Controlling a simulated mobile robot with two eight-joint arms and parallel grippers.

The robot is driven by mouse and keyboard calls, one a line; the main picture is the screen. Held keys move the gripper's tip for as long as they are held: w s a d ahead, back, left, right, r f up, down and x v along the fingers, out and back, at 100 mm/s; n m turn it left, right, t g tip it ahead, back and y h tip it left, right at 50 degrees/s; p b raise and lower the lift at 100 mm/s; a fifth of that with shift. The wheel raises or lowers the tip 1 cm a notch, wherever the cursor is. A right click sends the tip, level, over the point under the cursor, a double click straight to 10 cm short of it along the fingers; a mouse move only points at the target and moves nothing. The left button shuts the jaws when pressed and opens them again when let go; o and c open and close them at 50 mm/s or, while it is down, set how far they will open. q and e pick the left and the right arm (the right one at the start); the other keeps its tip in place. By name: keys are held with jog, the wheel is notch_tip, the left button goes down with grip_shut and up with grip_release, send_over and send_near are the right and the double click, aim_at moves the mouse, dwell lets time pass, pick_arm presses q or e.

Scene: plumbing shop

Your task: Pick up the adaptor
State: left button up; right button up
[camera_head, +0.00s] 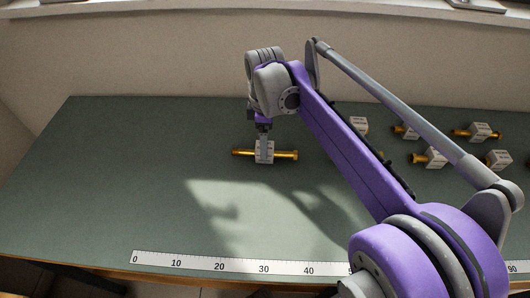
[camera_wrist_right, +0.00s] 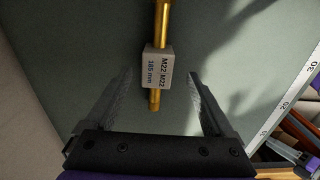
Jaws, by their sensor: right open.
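A brass adaptor (camera_head: 286,154) with a pale grey labelled block around its middle lies on the green table (camera_head: 110,180), left of the other adaptors. My right gripper (camera_head: 264,150) is over it, pointing down. In the right wrist view the adaptor's block (camera_wrist_right: 158,68) reads "M22 M22" and "185 mm". The fingers of my right gripper (camera_wrist_right: 160,88) are open, one on each side of the adaptor, with gaps on both sides. I cannot tell how high the fingertips are above the table. My left gripper is in neither view.
Several similar brass adaptors with grey blocks lie at the right, such as one near the back (camera_head: 478,131) and one closer (camera_head: 431,157). A white ruler strip (camera_head: 240,266) runs along the front edge. The left part of the table is clear. A wall stands behind.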

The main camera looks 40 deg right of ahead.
notch_tip(320, 180, down, 4)
jog(key=shift+w+d+f, duration=0.1)
jog(key=shift+w+d, duration=0.05)
grip_shut()
dwell(0.4)
